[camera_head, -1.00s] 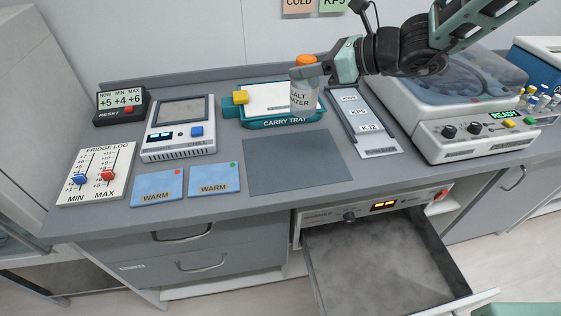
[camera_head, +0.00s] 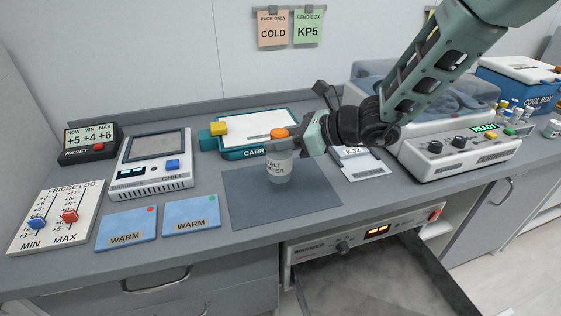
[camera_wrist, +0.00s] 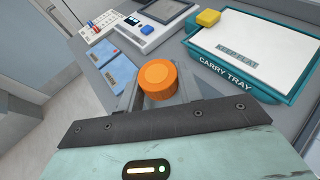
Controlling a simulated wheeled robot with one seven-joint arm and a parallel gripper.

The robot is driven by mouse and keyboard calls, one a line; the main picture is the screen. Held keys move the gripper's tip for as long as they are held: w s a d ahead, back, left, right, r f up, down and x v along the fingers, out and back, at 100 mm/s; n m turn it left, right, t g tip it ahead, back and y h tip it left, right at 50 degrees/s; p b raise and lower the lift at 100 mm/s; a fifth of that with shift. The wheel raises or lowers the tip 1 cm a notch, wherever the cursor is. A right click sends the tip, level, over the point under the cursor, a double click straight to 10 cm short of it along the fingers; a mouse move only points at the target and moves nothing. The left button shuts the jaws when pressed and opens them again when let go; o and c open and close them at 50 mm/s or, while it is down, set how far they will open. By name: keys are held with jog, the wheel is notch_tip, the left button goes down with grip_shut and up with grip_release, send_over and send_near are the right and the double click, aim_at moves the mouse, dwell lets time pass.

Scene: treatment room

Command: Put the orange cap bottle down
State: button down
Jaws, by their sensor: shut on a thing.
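The orange cap bottle (camera_head: 279,166) is a clear bottle with a "SALT WATER" label and an orange cap. In the head view it is upright over the back part of the dark grey mat (camera_head: 310,203). I cannot tell whether its base touches the mat. My gripper (camera_head: 284,146) is shut on the bottle just below the cap, coming in from the right. In the wrist view the orange cap (camera_wrist: 158,79) shows between the fingers, and the bottle's body is hidden below it.
The carry tray (camera_head: 232,154) lies just behind the bottle. Two blue WARM packs (camera_head: 126,226) lie left of the mat. A label strip (camera_head: 362,170) and a machine marked READY (camera_head: 450,160) stand to the right. The warmer drawer (camera_head: 380,285) is open below the counter's front edge.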

aim_at(281, 156)
jog(key=shift+f, duration=2.35)
jog(key=shift+f, duration=0.15)
jog(key=c, duration=0.9)
grip_release()
jog(key=shift+c, duration=0.2)
